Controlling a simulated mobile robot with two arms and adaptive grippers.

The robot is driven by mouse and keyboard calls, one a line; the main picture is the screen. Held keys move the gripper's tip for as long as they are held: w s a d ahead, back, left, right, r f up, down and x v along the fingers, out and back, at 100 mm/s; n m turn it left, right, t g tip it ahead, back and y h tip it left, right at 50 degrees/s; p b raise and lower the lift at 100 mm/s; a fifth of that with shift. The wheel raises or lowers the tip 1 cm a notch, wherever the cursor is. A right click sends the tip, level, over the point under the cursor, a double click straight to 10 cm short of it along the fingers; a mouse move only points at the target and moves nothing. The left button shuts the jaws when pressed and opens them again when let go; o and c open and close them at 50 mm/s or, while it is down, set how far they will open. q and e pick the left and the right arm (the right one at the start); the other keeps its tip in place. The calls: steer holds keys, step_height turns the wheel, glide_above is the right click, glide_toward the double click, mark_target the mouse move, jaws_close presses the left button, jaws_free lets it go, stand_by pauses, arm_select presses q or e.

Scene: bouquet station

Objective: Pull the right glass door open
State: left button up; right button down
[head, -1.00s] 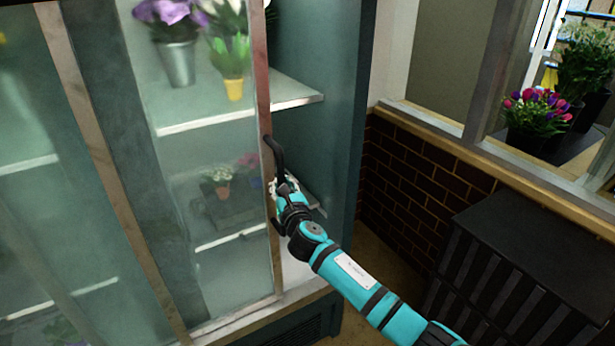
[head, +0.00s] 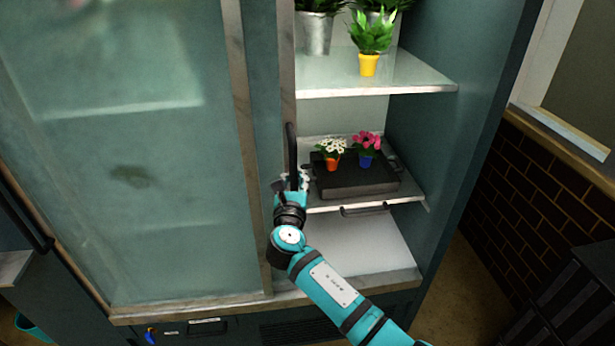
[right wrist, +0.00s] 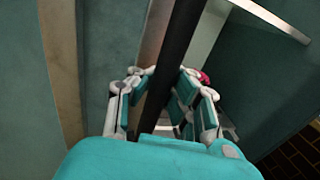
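The right glass door (head: 287,65) has its right edge frame near the picture's middle in the head view. To the right of that edge the cabinet stands open, with its shelves in plain view. A black upright handle (head: 291,150) is on this edge; it also crosses the right wrist view as a dark bar (right wrist: 178,45). My right gripper (head: 290,183) is at the handle's lower part. In the right wrist view its fingers (right wrist: 166,76) lie on both sides of the bar and close in around it; the tips are partly hidden. My left gripper is not in view.
Inside the cabinet are a yellow pot (head: 368,65), a metal bucket (head: 317,38) and a black crate (head: 355,182) by small orange (head: 332,164) and blue (head: 367,161) pots. The cabinet's side wall (head: 450,130) bounds the opening. A brick wall (head: 530,190) and dark box (head: 575,300) stand right.

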steer(key=shift+s+a+f, duration=0.15)
steer(key=shift+a+f, duration=0.1)
steer(key=shift+f, duration=0.25)
steer(key=c, duration=1.8)
jaws_free()
steer(key=shift+d, duration=0.1)
steer(key=o, duration=0.6)
steer(key=shift+s+r, duration=0.35)
steer(key=shift+r, duration=0.1)
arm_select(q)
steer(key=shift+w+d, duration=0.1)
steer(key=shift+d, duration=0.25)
arm_select(e)
steer(key=shift+w, duration=0.2)
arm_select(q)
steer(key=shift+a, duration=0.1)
arm_select(e)
steer(key=s+a, duration=0.1)
steer(key=s, duration=1.1)
steer(key=shift+a, duration=0.15)
